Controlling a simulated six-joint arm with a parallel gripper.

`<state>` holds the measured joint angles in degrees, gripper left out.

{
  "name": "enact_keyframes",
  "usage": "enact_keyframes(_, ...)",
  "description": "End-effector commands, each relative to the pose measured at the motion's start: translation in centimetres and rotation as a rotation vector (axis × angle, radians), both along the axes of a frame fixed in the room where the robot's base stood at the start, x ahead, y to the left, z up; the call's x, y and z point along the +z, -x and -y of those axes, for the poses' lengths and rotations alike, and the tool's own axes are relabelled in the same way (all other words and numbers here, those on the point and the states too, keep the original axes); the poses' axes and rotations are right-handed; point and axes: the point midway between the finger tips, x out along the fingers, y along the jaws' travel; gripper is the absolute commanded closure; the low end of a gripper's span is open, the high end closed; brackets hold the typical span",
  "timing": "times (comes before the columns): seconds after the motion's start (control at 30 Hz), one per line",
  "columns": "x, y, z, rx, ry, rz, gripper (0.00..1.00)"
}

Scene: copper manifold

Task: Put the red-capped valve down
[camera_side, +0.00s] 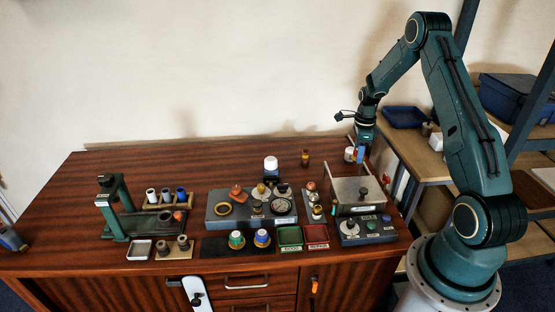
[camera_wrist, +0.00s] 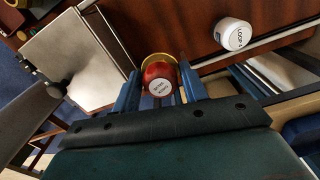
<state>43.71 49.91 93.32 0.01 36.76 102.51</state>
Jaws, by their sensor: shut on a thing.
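The red-capped valve (camera_wrist: 158,78) shows in the wrist view, with a red cap, a white label and a brass rim behind it. My gripper (camera_wrist: 161,88) is shut on it, one blue finger on each side. In the side view my gripper (camera_side: 360,155) points down over the table's right back edge. The valve cannot be made out clearly there. Whether it touches a surface cannot be told.
A white jar labelled LOOP (camera_wrist: 233,34) stands close to my gripper; it also shows in the side view (camera_side: 349,154). Green (camera_side: 290,238) and red (camera_side: 316,236) trays lie at the front. The table's left back is clear.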

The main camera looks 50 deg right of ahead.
Motion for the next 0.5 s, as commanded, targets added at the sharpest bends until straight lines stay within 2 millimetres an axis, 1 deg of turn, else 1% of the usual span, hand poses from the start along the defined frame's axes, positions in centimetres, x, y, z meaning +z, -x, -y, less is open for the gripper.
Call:
enact_keyframes(0.03, -1.1, 0.1, -0.1, 0.0, -0.003, -0.003, 0.82)
enact_keyframes(0.2, -3.6, 0.0, 0.0, 0.0, -0.002, -0.001, 0.82)
enact_keyframes(0.33, -4.5, -0.1, 0.0, 0.0, 0.001, 0.001, 0.82)
enact_keyframes(0.5, -4.7, -0.1, 0.1, 0.0, 0.002, 0.001, 0.82)
